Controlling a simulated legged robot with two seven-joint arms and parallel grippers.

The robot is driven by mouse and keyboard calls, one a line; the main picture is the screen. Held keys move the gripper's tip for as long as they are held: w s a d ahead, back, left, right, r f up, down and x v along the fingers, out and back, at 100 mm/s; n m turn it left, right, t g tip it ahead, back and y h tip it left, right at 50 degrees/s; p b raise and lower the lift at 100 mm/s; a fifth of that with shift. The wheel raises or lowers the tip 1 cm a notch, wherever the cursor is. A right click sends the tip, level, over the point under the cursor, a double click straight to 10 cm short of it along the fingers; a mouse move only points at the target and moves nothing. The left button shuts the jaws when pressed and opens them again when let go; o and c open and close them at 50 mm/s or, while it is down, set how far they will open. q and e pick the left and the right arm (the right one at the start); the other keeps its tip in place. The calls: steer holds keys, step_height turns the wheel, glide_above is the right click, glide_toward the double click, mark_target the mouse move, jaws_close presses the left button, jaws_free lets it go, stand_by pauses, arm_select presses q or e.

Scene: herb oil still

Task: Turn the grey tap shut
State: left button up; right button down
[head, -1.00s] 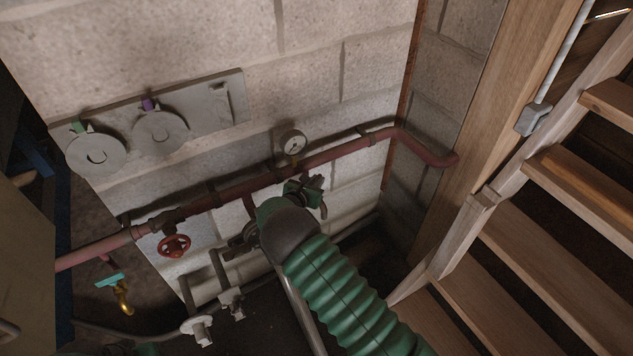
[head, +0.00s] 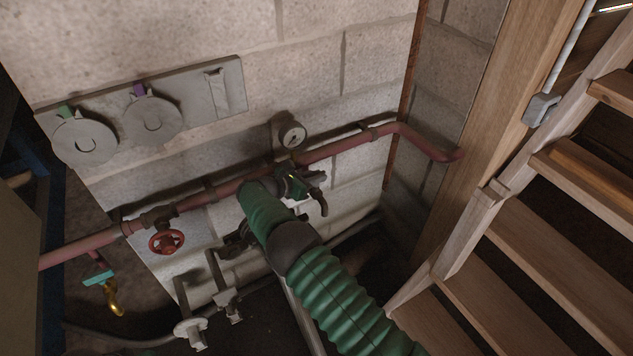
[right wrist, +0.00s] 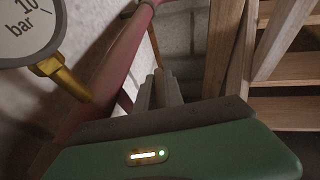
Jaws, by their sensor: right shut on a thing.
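The grey tap (head: 321,206) is on the wall at the red pipe, below the pressure gauge. My left gripper is not in view.
The red pipe (head: 335,147) runs along the block wall, with the gauge (head: 292,136) just above my gripper. A red handwheel (head: 166,242), a teal-handled brass tap (head: 112,296) and a grey valve (head: 190,333) are at left. Wooden stairs (head: 540,235) stand at right.

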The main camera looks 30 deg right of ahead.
steer(key=shift+w+a, duration=0.1)
steer(key=c, duration=1.5)
jaws_free()
steer(key=shift+a+r, duration=0.1)
steer(key=shift+o, duration=0.2)
steer(key=shift+a, duration=0.1)
steer(key=p+v, duration=0.1)
steer(key=v, duration=0.6)
steer(key=shift+a, duration=0.2)
